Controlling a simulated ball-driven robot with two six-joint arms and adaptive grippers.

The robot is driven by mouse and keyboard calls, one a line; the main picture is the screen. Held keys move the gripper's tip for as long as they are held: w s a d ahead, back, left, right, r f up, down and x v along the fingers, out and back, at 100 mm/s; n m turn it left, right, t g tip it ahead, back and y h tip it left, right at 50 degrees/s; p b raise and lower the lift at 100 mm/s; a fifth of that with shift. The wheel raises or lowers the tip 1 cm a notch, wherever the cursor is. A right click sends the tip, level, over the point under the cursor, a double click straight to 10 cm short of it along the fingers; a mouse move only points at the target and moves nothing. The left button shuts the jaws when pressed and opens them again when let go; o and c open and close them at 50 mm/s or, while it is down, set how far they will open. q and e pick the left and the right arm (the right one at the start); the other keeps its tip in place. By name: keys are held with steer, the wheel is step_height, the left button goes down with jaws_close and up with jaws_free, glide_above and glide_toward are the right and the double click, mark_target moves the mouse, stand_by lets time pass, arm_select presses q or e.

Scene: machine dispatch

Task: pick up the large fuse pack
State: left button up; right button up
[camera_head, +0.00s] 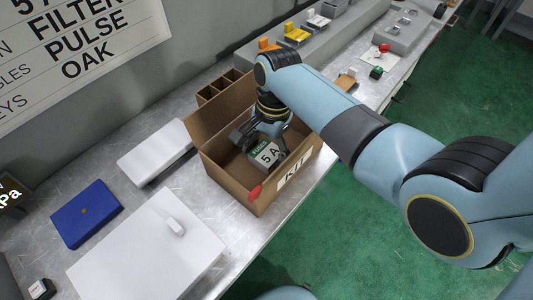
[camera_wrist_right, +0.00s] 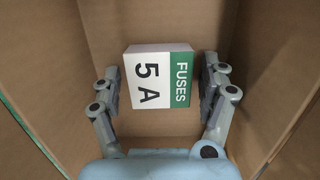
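The fuse pack (camera_head: 265,154) is a white block with a green band, marked "5 A", inside the open cardboard box (camera_head: 226,179) marked "KIT". In the right wrist view the pack (camera_wrist_right: 158,78) reads "FUSES 5 A" and lies over the brown box floor. My right gripper (camera_head: 260,143) reaches down into the box. Its two fingers (camera_wrist_right: 161,82) stand on either side of the pack, with a narrow gap visible at the right side, so it looks open around the pack. My left gripper is not in view.
The box walls and flaps surround my right gripper closely. Left of the box are a white case (camera_head: 155,153), a blue box (camera_head: 87,214) and a large white panel (camera_head: 145,252). A divided cardboard tray (camera_head: 211,92) stands behind. Coloured parts (camera_head: 296,35) line the back ledge.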

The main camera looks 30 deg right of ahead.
steer(key=c, duration=1)
steer(key=shift+o, duration=0.2)
steer(key=shift+r, duration=0.15)
